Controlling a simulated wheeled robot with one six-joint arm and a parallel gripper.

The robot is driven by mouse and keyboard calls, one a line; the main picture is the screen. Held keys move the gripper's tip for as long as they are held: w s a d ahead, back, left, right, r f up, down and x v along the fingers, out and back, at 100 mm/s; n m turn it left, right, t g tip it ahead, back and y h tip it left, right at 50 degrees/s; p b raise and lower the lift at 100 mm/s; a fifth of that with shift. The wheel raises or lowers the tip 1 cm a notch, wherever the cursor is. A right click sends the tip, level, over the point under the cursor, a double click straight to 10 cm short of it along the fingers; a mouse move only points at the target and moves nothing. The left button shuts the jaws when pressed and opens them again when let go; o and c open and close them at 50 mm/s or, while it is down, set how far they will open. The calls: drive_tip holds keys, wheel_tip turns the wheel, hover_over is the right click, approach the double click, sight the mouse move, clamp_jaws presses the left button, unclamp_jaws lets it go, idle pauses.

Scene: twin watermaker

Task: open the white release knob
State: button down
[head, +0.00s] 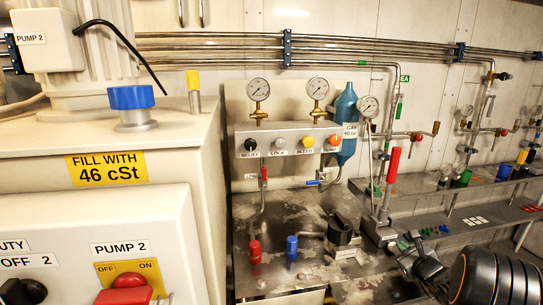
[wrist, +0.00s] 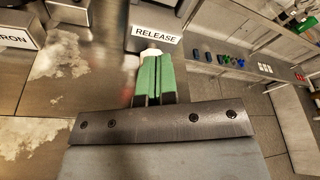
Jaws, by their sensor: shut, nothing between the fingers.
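The white release knob (wrist: 152,52) shows in the wrist view as a small pale piece just below the RELEASE label (wrist: 157,34). My gripper (wrist: 153,62) is shut, its green fingers side by side with nothing between them. The fingertips are right at the knob and hide most of it; I cannot tell if they touch it. In the head view my gripper (head: 405,247) is at the lower right, beside the metal bench. I cannot make out the knob there.
A worn metal bench (head: 285,225) carries a red knob (head: 255,250), a blue knob (head: 292,245) and a dark-handled valve (head: 341,230). Pipes and a red-handled lever (head: 393,165) rise behind my gripper. A shelf with small coloured parts (wrist: 220,57) lies to the right.

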sight(384, 240)
drive_tip(key=shift+w+a+f+b, duration=0.15)
drive_tip(key=shift+w+b, duration=0.15)
drive_tip(key=shift+w, duration=0.4)
drive_tip(key=shift+w+r, duration=0.15)
drive_tip(key=shift+r, duration=0.05)
drive_tip(key=shift+w+a+r, duration=0.1)
drive_tip(key=shift+a+r, duration=0.05)
drive_tip(key=shift+a+f+b, duration=0.2)
drive_tip(key=shift+f+b, duration=0.05)
drive_tip(key=shift+b, duration=0.75)
drive_tip(key=shift+s+a+f+b, duration=0.2)
drive_tip(key=shift+a+f+b, duration=0.45)
drive_tip(key=shift+b, duration=1.25)
